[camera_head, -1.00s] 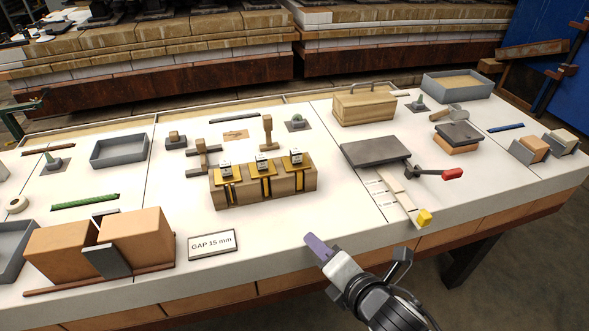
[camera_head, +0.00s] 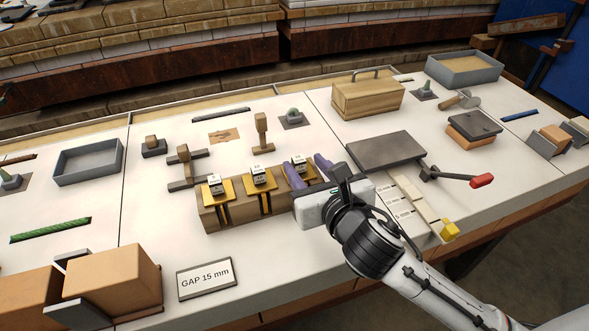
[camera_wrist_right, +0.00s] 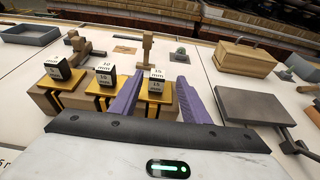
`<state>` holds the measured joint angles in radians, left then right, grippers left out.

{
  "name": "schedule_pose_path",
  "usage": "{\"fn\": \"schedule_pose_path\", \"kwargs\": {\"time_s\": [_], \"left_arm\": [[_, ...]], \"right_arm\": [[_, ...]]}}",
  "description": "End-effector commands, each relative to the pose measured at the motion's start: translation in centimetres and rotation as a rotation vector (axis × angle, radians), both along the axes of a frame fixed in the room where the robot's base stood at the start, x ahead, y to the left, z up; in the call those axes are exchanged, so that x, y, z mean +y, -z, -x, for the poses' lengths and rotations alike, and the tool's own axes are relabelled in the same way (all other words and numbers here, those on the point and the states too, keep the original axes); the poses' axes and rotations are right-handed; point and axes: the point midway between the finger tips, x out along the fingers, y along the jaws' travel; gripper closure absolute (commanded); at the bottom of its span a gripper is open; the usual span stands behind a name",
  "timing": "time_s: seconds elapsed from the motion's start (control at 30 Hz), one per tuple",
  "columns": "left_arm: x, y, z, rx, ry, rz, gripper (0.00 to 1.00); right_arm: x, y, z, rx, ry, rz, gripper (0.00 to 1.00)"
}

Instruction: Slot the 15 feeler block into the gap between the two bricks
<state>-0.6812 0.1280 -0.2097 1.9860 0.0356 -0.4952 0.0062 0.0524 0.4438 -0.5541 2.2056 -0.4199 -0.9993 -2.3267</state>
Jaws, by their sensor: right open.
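The wooden holder (camera_head: 225,213) carries three small feeler blocks with white-topped labels and gold plates. The rightmost block (camera_head: 298,166) appears to read 15 in the wrist view (camera_wrist_right: 156,84); the middle block (camera_wrist_right: 104,75) reads 10. My right gripper (camera_head: 308,165) is open, its purple fingers either side of the rightmost block; I cannot tell whether they touch it. Two orange bricks, a left brick (camera_head: 25,298) and a right brick (camera_head: 112,280), stand at lower left with the gap between them, partly cut off by the frame. My left gripper is not in view.
A "GAP 15 mm" sign (camera_head: 207,279) stands right of the bricks. White table is clear between sign and holder.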

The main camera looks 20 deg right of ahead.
Motion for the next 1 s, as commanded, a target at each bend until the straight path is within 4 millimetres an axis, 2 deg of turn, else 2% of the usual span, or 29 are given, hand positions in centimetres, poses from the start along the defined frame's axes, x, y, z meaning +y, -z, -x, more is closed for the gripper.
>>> {"fn": "schedule_pose_path", "kwargs": {"time_s": [0.1,0.33,0.6,0.9,1.0], "left_arm": [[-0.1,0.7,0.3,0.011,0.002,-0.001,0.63],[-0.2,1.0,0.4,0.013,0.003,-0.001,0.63],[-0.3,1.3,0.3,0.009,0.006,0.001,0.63],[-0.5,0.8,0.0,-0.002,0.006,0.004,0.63],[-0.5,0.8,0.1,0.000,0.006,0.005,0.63]], "right_arm": [[0.0,0.6,-1.7,-0.001,0.003,-0.002,0.58],[0.3,1.3,-3.4,0.000,0.002,-0.004,0.58],[0.7,2.6,-6.9,0.001,0.001,-0.005,0.58],[0.7,2.6,-7.3,0.000,0.000,-0.003,0.58],[0.7,2.6,-7.3,0.000,0.000,-0.003,0.75]]}}
